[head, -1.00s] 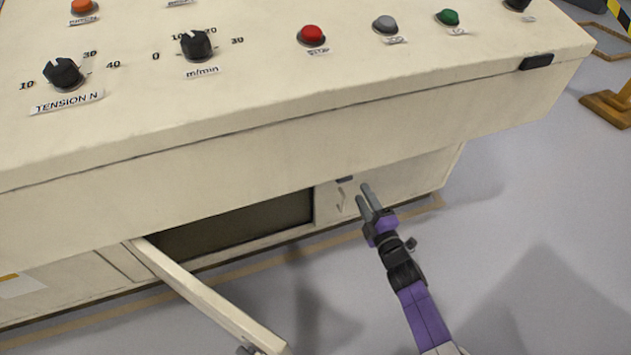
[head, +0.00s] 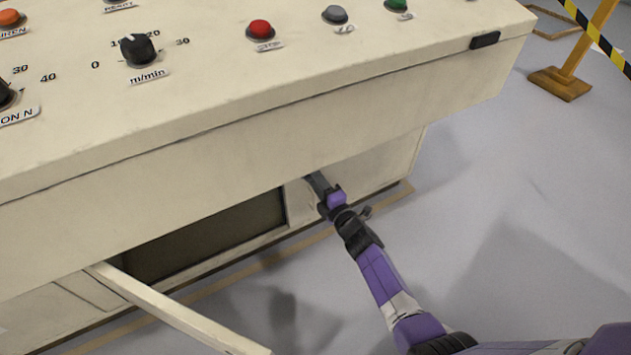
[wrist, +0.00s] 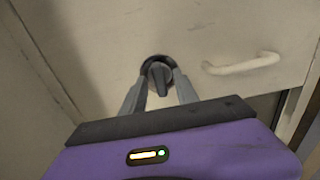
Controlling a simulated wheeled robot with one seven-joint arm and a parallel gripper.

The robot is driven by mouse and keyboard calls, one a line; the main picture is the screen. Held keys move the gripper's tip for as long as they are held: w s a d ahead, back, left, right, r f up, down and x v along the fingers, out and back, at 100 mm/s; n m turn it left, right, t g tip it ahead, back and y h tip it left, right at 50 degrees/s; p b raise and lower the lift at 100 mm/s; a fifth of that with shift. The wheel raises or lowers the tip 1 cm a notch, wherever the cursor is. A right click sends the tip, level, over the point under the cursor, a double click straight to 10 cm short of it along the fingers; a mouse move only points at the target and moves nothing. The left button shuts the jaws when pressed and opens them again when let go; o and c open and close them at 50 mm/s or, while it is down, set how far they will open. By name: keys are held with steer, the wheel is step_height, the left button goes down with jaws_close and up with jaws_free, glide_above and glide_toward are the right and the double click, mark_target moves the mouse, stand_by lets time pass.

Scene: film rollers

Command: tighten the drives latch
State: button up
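The latch (wrist: 159,78) is a dark grey turn-knob on a round base, set in a cream panel (wrist: 110,40) in the wrist view. Its grip points roughly downward in the picture. My gripper (wrist: 160,76) is at the latch, with one grey finger on each side of the knob. A small gap seems to show between the fingers and the grip, so the fingers look open around it. In the head view my gripper (head: 314,182) reaches the lower cabinet front under the console overhang, which partly hides it; the latch itself is hidden there.
A pale handle (wrist: 242,64) is fixed to the panel right of the latch. In the head view, an open cabinet door (head: 180,312) sticks out left of a dark opening (head: 205,238). The console (head: 250,110) overhangs my gripper. Floor to the right is clear up to a barrier stand (head: 560,84).

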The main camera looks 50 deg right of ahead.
steer(key=shift+w, duration=0.1)
jaws_close()
steer(key=shift+m, duration=0.3)
steer(key=shift+m+p, duration=1.9)
steer(key=shift+m, duration=6.4)
